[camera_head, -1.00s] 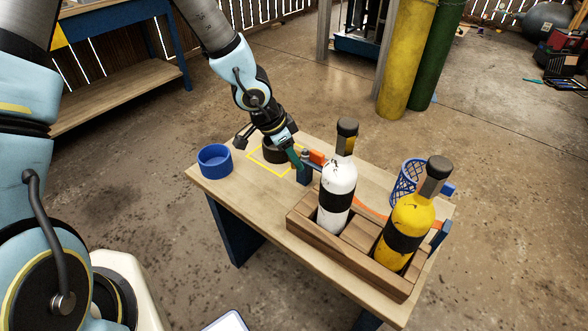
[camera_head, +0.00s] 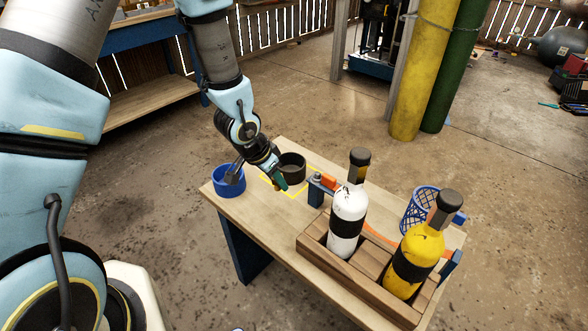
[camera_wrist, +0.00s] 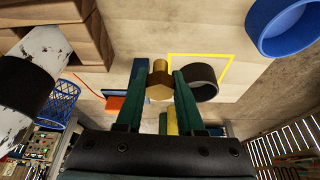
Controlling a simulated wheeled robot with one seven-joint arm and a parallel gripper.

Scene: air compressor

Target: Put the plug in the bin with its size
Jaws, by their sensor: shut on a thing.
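My gripper (camera_head: 281,180) is over the workbench (camera_head: 262,222), left of a small blue stand, with its green fingers pointing down. In the wrist view, my gripper (camera_wrist: 159,76) is shut on a brass-coloured plug (camera_wrist: 160,85) with a hexagonal part, between the fingertips. The plug is hidden in the head view. A black round bin (camera_head: 292,160) stands by the yellow outline on the bench; it also shows in the wrist view (camera_wrist: 213,85). A blue round bin (camera_head: 229,187) stands at the bench's left end, also in the wrist view (camera_wrist: 262,46).
A blue stand (camera_head: 316,195) with an orange piece is right of my gripper. A wooden crate (camera_head: 345,280) holds a white bottle (camera_head: 347,222) and a yellow bottle (camera_head: 416,255). A blue mesh basket (camera_head: 418,212) stands behind them. The bench's front left is clear.

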